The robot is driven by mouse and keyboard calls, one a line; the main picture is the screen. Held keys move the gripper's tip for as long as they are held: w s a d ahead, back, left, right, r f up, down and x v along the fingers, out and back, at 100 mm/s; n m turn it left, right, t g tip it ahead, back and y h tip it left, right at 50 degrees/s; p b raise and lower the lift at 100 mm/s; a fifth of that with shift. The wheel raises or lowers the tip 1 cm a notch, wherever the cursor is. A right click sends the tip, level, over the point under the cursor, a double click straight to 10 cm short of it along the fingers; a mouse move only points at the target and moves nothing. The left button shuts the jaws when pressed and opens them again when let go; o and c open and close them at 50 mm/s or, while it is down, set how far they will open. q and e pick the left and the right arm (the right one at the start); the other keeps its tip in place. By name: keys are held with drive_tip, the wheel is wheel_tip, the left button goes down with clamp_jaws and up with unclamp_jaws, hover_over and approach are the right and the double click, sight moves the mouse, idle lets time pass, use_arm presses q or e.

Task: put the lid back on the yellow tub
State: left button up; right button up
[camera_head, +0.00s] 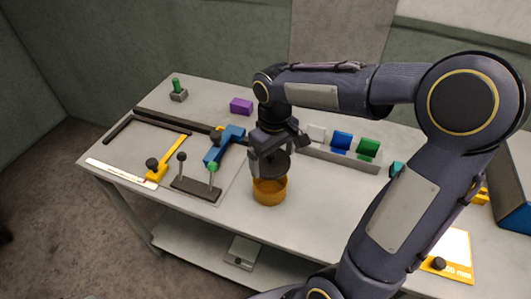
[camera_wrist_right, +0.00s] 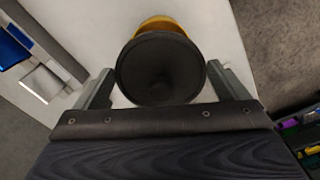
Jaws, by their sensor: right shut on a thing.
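The yellow tub (camera_head: 269,191) stands upright on the table near its front middle. The dark round lid (camera_head: 275,164) is at the tub's upper back side in the head view and looks tilted. My right gripper (camera_head: 268,158) is shut on the lid, with one finger on each side of it. In the right wrist view the lid (camera_wrist_right: 160,68) lies between the fingers of the gripper (camera_wrist_right: 161,84) and hides most of the tub (camera_wrist_right: 165,24). I cannot tell whether lid and tub touch. My left gripper is not in view.
Left of the tub stand a dark block with upright pins (camera_head: 195,190), a blue clamp (camera_head: 225,145) and a yellow clamp (camera_head: 170,158). A grey rack (camera_head: 345,159) with coloured pieces is behind right. A purple block (camera_head: 241,106) lies farther back.

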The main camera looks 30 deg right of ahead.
drive_tip(key=shift+f+b, duration=0.5)
drive_tip(key=shift+f, duration=0.15)
wheel_tip(320, 180, down, 5)
drive_tip(key=b, duration=0.4)
drive_tip(key=shift+r, duration=0.1)
idle(0.7)
drive_tip(key=shift+f, duration=0.2)
idle(0.9)
drive_tip(key=o, duration=0.6)
